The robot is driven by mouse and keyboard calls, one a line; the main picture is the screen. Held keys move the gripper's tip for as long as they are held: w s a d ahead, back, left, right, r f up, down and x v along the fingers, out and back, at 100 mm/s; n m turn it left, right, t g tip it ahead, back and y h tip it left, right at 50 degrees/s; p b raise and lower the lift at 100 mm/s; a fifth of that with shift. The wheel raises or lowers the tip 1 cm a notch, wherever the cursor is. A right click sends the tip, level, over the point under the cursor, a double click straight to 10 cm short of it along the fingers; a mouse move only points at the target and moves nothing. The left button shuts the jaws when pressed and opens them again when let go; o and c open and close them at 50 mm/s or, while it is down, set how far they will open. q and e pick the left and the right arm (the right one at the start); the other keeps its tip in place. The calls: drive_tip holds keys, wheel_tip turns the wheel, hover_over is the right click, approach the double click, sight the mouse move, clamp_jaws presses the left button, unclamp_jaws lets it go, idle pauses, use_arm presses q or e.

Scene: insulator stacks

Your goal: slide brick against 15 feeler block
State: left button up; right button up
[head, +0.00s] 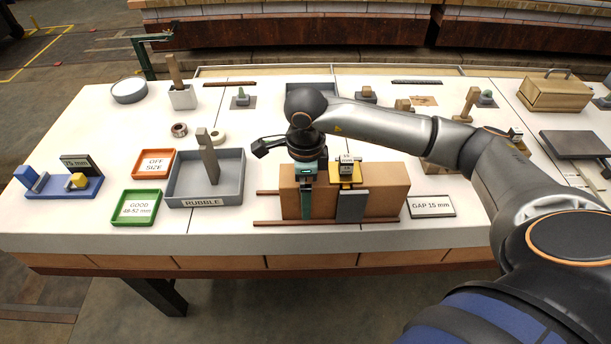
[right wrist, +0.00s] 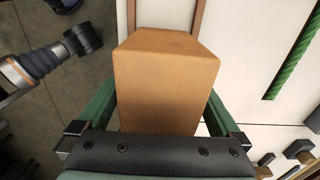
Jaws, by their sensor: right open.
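The left tan brick (head: 290,197) stands on the white table top near its front edge. The yellow feeler block (head: 346,172) with a small label sits to its right, above a grey plate (head: 351,206). Another tan brick (head: 388,188) stands on the plate's far side. My right gripper (head: 306,200) comes down over the left brick. In the right wrist view the brick (right wrist: 166,85) lies between the two open green fingers (right wrist: 162,115). The contact between brick and feeler block is hidden. My left gripper is not seen.
A thin brown rail (head: 325,222) runs along the front of the bricks. A "GAP 15 mm" sign (head: 431,206) lies to the right. The grey RUBBLE tray (head: 236,190), a green tray (head: 137,220) and an orange tray (head: 153,176) stand to the left.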

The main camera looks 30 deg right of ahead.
drive_tip(key=shift+f, duration=0.6)
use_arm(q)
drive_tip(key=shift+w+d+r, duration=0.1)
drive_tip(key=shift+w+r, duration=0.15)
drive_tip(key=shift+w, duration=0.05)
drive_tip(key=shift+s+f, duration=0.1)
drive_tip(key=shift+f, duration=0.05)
use_arm(e)
clamp_jaws()
drive_tip(key=shift+s+d, duration=0.25)
drive_tip(key=shift+d, duration=0.15)
idle(0.3)
idle(0.4)
unclamp_jaws()
